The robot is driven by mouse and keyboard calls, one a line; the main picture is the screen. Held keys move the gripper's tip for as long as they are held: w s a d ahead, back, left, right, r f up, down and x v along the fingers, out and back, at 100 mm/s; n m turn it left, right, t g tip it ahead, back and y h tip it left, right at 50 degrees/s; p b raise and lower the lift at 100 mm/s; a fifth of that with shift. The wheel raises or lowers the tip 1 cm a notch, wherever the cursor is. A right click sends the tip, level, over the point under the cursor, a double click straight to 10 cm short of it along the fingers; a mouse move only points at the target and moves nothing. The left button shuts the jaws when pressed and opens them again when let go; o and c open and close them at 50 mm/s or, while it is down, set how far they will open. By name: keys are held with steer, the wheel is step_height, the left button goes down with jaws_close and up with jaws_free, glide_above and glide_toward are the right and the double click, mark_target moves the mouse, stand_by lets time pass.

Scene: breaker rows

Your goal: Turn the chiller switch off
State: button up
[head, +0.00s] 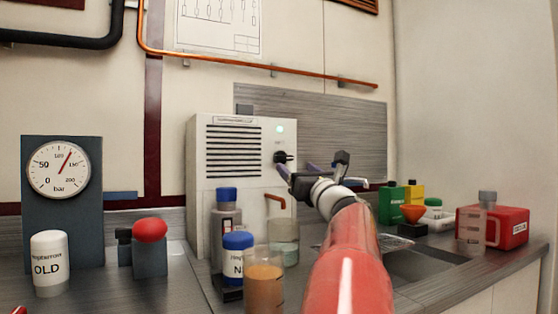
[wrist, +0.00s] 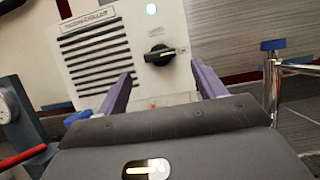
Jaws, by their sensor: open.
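The chiller (head: 226,185) is a white box with dark vent slots, standing on the counter against the back wall. Its front carries a lit green lamp (head: 280,128) and a black rotary switch (head: 283,157). In the wrist view the switch (wrist: 160,54) shows a handle pointing right, toward a small mark too small to read. My gripper (head: 295,168) is in front of the chiller's right side, close to the switch. In the wrist view its purple fingers (wrist: 160,74) are open and empty, spread to either side of the switch and just below it. I see no contact.
Blue-capped bottles (head: 237,255), an orange-filled beaker (head: 264,284) and a clear beaker (head: 284,240) stand before the chiller. A tap (wrist: 272,90) is right of my gripper. A gauge (head: 58,168) and an "OLD" bottle (head: 49,265) are left; a red container (head: 508,228) is right.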

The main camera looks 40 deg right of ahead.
mark_target(286, 158)
steer(key=p+x, duration=0.2)
steer(key=x, duration=0.5)
steer(key=shift+c, duration=0.3)
steer(key=c, duration=0.9)
